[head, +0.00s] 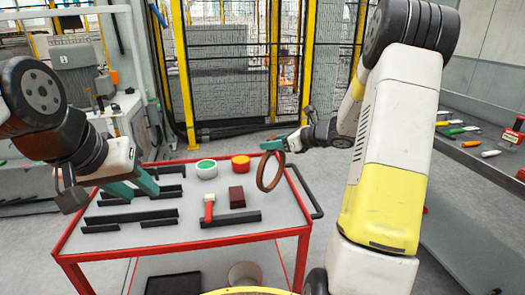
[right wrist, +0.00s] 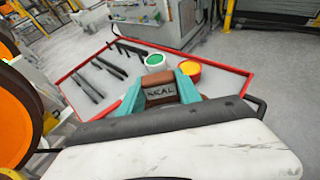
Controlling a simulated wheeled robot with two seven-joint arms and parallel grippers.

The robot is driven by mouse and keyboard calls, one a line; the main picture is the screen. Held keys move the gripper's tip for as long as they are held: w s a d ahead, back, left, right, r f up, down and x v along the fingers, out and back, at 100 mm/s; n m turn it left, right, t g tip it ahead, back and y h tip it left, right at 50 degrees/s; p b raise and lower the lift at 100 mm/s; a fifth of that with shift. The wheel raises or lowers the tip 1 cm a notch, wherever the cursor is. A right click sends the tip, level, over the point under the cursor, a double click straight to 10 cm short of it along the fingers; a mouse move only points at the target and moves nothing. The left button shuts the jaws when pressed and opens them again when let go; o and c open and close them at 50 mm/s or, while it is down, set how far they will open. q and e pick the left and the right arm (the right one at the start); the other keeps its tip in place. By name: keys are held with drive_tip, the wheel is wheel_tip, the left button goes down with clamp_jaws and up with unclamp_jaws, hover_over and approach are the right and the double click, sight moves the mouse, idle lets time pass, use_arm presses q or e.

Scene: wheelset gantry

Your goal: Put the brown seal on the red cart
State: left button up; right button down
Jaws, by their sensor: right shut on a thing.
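The brown seal (head: 263,183) is a ring that hangs upright from my right gripper (head: 273,145). The right gripper's teal fingers are shut on its upper edge. In the right wrist view the seal (right wrist: 161,96) shows as a brown band marked "SEAL" between the fingers. The red cart (head: 190,245) has a red rim and a grey top. In the head view the seal appears over the right part of the cart top; I cannot tell its exact height. My left gripper (head: 140,188) is open and empty at the cart's left side.
A workbench with tools (head: 480,150) stands at the right. A black handle (head: 307,190) projects from the cart's right side.

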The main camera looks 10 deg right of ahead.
sight(272, 152)
drive_tip(key=shift+w+f, duration=0.2)
drive_tip(key=shift+f, duration=1.6)
drive_tip(key=shift+f, duration=0.1)
drive_tip(key=c, duration=0.8)
unclamp_jaws()
drive_tip(key=shift+c, duration=0.2)
